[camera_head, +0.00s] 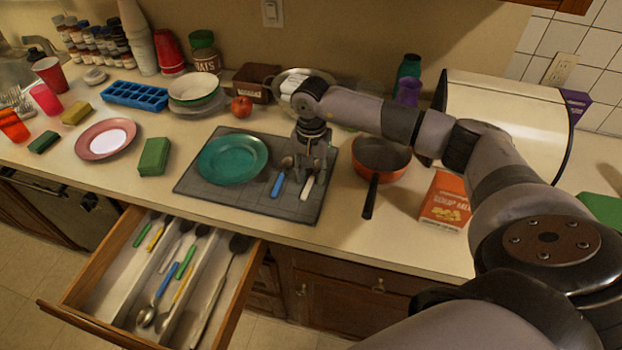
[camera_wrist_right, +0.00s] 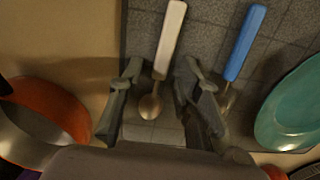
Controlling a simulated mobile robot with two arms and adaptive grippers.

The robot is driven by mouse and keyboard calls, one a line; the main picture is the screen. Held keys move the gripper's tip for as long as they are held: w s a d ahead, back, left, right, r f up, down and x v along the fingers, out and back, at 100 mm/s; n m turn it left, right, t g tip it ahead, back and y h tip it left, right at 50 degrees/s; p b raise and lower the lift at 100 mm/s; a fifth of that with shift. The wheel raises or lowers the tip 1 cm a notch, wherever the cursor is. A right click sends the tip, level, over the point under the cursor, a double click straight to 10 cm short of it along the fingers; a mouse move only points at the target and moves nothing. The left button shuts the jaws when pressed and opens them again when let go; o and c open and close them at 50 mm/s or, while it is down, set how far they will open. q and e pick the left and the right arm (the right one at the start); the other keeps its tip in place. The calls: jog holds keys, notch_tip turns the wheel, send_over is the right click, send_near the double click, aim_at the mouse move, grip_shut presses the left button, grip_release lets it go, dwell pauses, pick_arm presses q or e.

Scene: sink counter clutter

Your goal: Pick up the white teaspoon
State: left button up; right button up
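The white teaspoon (camera_head: 307,188) lies on the dark grey mat (camera_head: 200,187), its white handle pointing to the counter's front edge. In the right wrist view the white teaspoon (camera_wrist_right: 170,40) has its metal bowl between the two fingers of my right gripper (camera_wrist_right: 154,98), with a gap on each side. In the head view my right gripper (camera_head: 304,172) points down over the mat and hides the spoon's bowl. It is open. A blue-handled spoon (camera_head: 278,185) lies just left of it, its handle also clear in the wrist view (camera_wrist_right: 245,42). My left gripper is not in view.
A teal plate (camera_head: 232,158) is on the mat left of the gripper. An orange pan (camera_head: 381,156) stands close on the right, its handle toward the front. An open drawer (camera_head: 150,275) of cutlery juts out below. An orange box (camera_head: 445,202) lies farther right.

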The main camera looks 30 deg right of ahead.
grip_shut()
dwell(0.3)
